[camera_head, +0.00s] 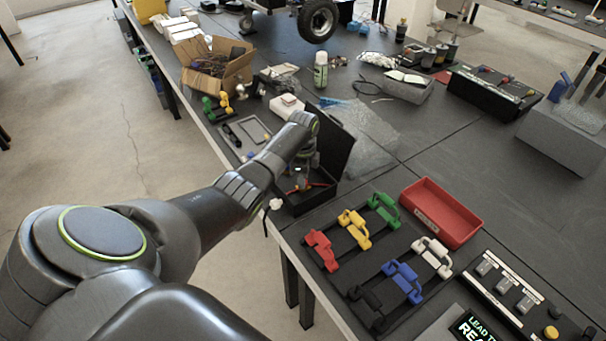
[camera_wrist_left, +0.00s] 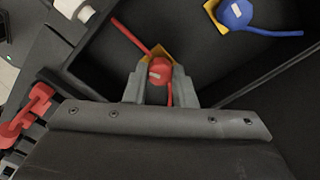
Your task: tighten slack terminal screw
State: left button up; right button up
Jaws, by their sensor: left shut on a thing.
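An open black case (camera_head: 308,200) stands at the table's left edge, its lid raised. My left gripper (camera_head: 301,172) reaches down into it. In the left wrist view my left gripper (camera_wrist_left: 161,92) is shut on a red round terminal screw (camera_wrist_left: 159,69), its fingers on either side. A red cable (camera_wrist_left: 130,36) runs from it to the upper left, and a yellow-orange piece (camera_wrist_left: 160,52) shows behind it. A blue terminal screw (camera_wrist_left: 236,13) with a blue cable lies apart at the upper right, ungripped. Whether either screw is slack cannot be seen. My right gripper is not in view.
A red tray (camera_head: 441,212) and several coloured handle-like pieces (camera_head: 354,229) lie right of the case. A control panel (camera_head: 515,295) is at the lower right. A cardboard box (camera_head: 218,65), a spray can (camera_head: 320,70) and bubble wrap (camera_head: 362,130) lie beyond.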

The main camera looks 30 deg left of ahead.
pick_arm(q)
jog(key=m+p, duration=0.1)
jog(key=m, duration=0.4)
jog(key=shift+w+r+m, duration=0.1)
jog(key=shift+m, duration=0.2)
dwell(0.4)
jog(key=o, duration=1)
notch_tip(320, 180, up, 17)
jog(key=shift+r+b, duration=0.2)
jog(key=shift+b, duration=0.1)
jog(key=shift+f, duration=0.1)
